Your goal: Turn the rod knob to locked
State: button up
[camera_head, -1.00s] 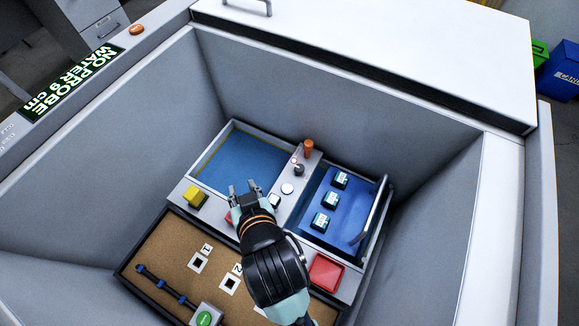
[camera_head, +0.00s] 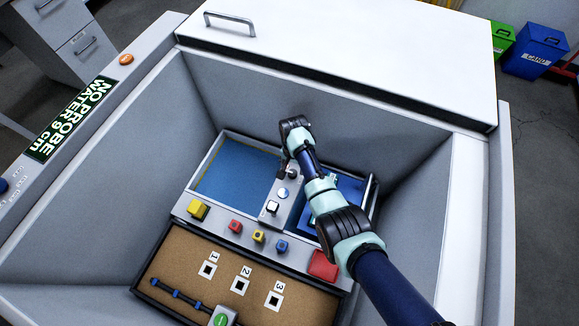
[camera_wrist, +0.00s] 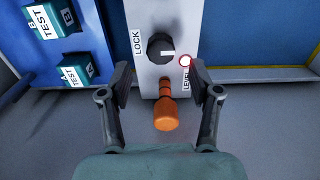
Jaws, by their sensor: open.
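The black rod knob (camera_wrist: 160,46) sits on a light narrow panel (camera_wrist: 150,15) in the wrist view. Its white mark lies on its right side, away from the LOCK label (camera_wrist: 137,42) at left. An orange handle (camera_wrist: 167,112) stands below the knob. My gripper (camera_wrist: 160,72) is open, its fingers on both sides of the panel, apart from the knob. In the head view, my gripper (camera_head: 291,150) is over the far end of the panel and hides the orange handle.
Boxes marked TEST (camera_wrist: 75,73) stand in the blue bay beside the panel. A blue-floored tray (camera_head: 235,170) is on the other side. Yellow, red and blue blocks and a red square (camera_head: 322,265) line the front ledge. Grey walls (camera_head: 150,165) enclose everything.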

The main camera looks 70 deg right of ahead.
aim_at(293, 172)
notch_tip(293, 172, down, 5)
jog(key=shift+f+b, duration=0.1)
jog(key=shift+b, duration=1.1)
jog(key=c, duration=1.1)
jog(key=shift+c, duration=0.2)
